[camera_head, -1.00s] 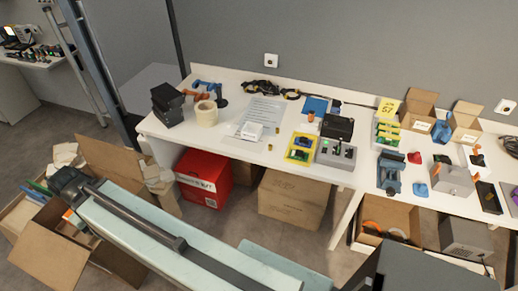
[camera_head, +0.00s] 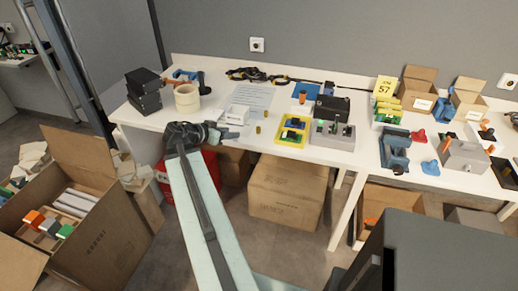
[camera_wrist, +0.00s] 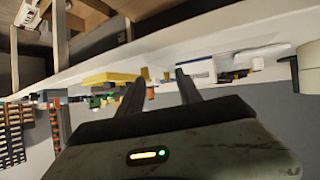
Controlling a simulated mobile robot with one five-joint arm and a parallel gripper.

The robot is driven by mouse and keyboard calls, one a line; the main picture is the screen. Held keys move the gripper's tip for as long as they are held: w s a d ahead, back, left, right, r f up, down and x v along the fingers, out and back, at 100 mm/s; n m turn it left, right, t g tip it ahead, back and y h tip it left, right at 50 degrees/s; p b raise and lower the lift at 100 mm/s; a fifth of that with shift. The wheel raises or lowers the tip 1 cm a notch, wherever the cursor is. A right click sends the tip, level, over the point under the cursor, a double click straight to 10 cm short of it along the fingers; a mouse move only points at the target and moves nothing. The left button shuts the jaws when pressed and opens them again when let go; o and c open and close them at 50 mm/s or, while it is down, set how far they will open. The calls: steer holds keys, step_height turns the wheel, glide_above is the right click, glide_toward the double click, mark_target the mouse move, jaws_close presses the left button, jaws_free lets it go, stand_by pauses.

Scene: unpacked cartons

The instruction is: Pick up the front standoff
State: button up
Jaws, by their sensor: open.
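The front standoff (camera_head: 258,129) is a small brass-coloured post standing on the white table near its front edge. A similar back standoff (camera_head: 266,113) stands behind it. My gripper (camera_head: 230,130) is left of the front standoff, low over the table's front edge, and apart from it. In the wrist view my gripper (camera_wrist: 160,76) has its two dark fingers spread with nothing held. That view shows the table upside down.
A yellow tray (camera_head: 278,138) with small boards lies right of the standoffs. A white box (camera_head: 237,115) and a paper sheet (camera_head: 258,95) lie behind my gripper. Tape rolls (camera_head: 187,97) and black boxes (camera_head: 143,90) stand to the left. An open carton (camera_head: 100,250) is on the floor at left.

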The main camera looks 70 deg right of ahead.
steer(key=m+g, duration=0.1)
steer(key=m, duration=0.1)
glide_toward(258, 127)
steer(key=shift+s+d+f+h+b, duration=0.2)
steer(key=shift+d+f, duration=0.15)
steer(key=shift+f, duration=0.15)
steer(key=shift+s+d+f+h+b, duration=0.15)
steer(key=shift+s+d+f+h, duration=0.1)
steer(key=shift+d+f, duration=0.15)
steer(key=shift+s+r, duration=0.1)
steer(key=shift+s, duration=0.05)
steer(key=shift+b+x, duration=0.45)
steer(key=shift+x, duration=0.9)
steer(key=b+x, duration=0.1)
steer(key=x, duration=0.1)
steer(key=b+x, duration=0.1)
steer(key=x, duration=0.1)
steer(key=shift+d+f, duration=0.1)
steer(key=shift+f, duration=0.35)
steer(key=shift+s+d, duration=0.15)
steer(key=shift+d, duration=0.15)
jaws_close()
